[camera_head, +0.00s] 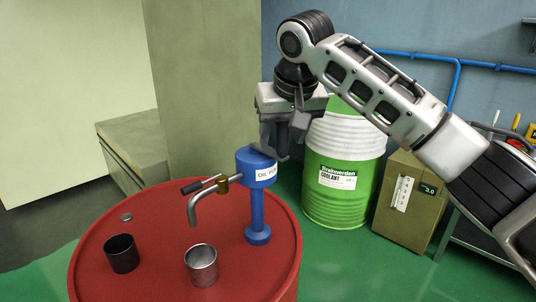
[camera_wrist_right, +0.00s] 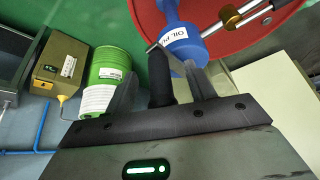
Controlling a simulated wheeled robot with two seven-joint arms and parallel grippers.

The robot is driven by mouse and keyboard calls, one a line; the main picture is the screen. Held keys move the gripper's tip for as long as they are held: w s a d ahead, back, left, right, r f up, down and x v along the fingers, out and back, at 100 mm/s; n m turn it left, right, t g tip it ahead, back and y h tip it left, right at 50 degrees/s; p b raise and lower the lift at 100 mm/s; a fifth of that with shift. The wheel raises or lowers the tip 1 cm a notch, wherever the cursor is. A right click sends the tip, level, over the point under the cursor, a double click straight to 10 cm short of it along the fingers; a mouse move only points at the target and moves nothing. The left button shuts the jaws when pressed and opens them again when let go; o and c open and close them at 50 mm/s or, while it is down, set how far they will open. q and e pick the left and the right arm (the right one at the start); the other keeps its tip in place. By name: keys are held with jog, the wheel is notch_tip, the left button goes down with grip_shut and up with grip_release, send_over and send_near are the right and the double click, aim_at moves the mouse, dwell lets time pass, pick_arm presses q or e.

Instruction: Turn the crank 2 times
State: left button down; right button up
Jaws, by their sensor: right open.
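A blue oil pump (camera_head: 257,190) with a white label stands upright on a red drum (camera_head: 150,270). It also shows in the right wrist view (camera_wrist_right: 183,40). In that view the crank's dark cylindrical handle (camera_wrist_right: 160,78) joins a short metal arm near the pump head. My right gripper (camera_head: 281,148) is above and behind the pump head, pointing down. In the wrist view its open fingers (camera_wrist_right: 162,75) stand on either side of the dark handle, with gaps visible. In the head view the fingers largely hide the crank. My left gripper is not in view.
A bent spout (camera_head: 200,203) with a brass fitting and black lever sticks out left from the pump. A metal cup (camera_head: 201,266) and a dark cup (camera_head: 122,254) stand on the drum. A green coolant drum (camera_head: 340,165) and an olive box (camera_head: 402,210) stand behind.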

jog(key=c, duration=1)
jog(key=a+p, duration=0.1)
jog(key=a, duration=0.1)
jog(key=s+a, duration=0.1)
jog(key=a, duration=0.1)
jog(key=a+p, duration=0.1)
jog(key=a, duration=0.2)
jog(key=shift+s+a+r+p, duration=0.1)
jog(key=shift+s+p, duration=0.2)
jog(key=shift+s, duration=0.05)
jog(key=shift+w+a, duration=0.55)
jog(key=shift+a, duration=0.3)
jog(key=shift+w+a, duration=0.5)
jog(key=shift+a, duration=0.3)
jog(key=o, duration=1)
jog(key=shift+d, duration=0.15)
